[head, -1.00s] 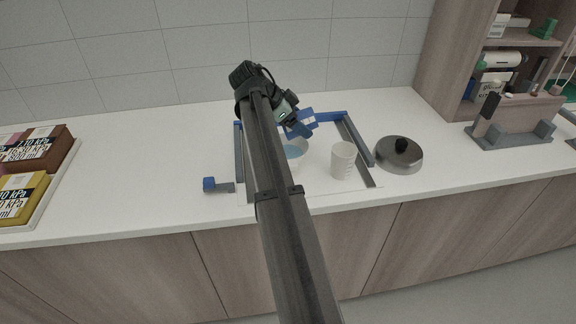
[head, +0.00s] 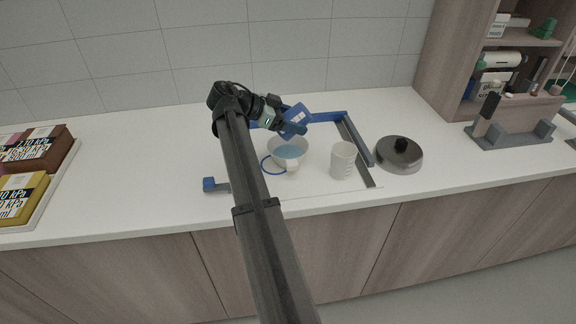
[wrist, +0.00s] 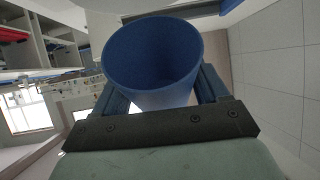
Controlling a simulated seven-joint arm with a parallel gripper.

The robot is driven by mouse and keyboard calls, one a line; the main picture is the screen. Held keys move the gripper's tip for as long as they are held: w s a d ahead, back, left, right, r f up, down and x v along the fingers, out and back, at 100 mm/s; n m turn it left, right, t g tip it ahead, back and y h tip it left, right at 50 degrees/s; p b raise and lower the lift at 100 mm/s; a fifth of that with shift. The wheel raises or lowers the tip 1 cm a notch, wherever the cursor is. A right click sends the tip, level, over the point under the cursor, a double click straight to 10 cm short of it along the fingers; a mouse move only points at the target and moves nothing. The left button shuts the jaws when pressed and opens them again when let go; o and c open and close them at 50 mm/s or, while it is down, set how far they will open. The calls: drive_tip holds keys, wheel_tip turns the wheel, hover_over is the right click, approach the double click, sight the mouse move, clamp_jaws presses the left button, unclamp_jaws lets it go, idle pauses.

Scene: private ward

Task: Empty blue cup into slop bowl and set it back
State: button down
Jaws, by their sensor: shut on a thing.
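The slop bowl (head: 302,160) is white and holds blue liquid (head: 289,151). A thin blue ring (head: 265,166) lies on the surface at the bowl's left.
A white ribbed cup (head: 343,160) stands right of the bowl. A blue and grey frame (head: 350,134) borders the area. A round metal lid (head: 399,156) with a black knob lies further right. Boxes in a tray (head: 35,160) stand far left. The counter between is clear.

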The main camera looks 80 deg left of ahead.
idle(0.6)
drive_tip(key=shift+w+f+g, duration=0.15)
drive_tip(key=shift+w+g, duration=0.5)
drive_tip(key=shift+g, duration=0.45)
drive_tip(key=shift+w+f+g, duration=0.15)
drive_tip(key=shift+f+g, duration=0.05)
drive_tip(key=shift+g, duration=0.4)
drive_tip(key=shift+w+g, duration=0.25)
drive_tip(key=shift+g, duration=0.05)
drive_tip(key=g, duration=0.1)
drive_tip(key=w+f+g, duration=0.1)
drive_tip(key=g, duration=0.2)
drive_tip(key=shift+w+f, duration=0.2)
drive_tip(key=shift+f, duration=0.15)
drive_tip(key=shift+g, duration=0.3)
